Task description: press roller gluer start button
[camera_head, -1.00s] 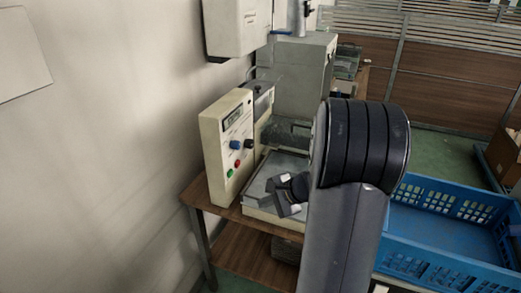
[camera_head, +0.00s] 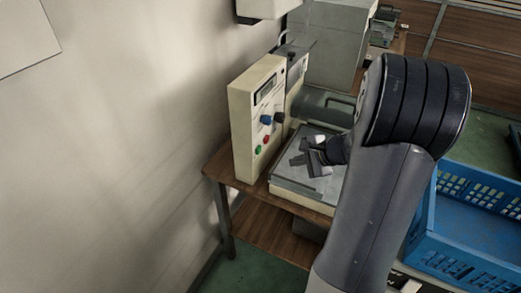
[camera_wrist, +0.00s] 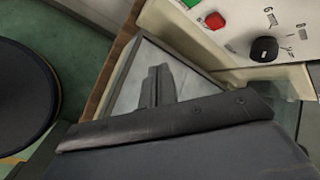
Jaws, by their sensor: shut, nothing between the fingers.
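The roller gluer's cream control box (camera_head: 243,128) stands on a wooden table by the wall. Its face carries a green button (camera_head: 258,150) low down, with a red button (camera_head: 265,139) just above it. In the wrist view the green button (camera_wrist: 190,3) is cut by the top edge, and the red button (camera_wrist: 215,20) is whole. My gripper (camera_head: 299,157) is shut and empty over the gluer's metal tray (camera_head: 286,182), to the right of the buttons and apart from them. The shut fingers (camera_wrist: 158,82) also show in the wrist view.
A blue knob (camera_head: 266,119), a black knob (camera_head: 279,117) and a display (camera_head: 265,89) sit above the buttons. A dark roller (camera_head: 325,105) lies behind the tray. A blue crate (camera_head: 450,235) is at the right. The wall (camera_head: 130,130) is close on the left.

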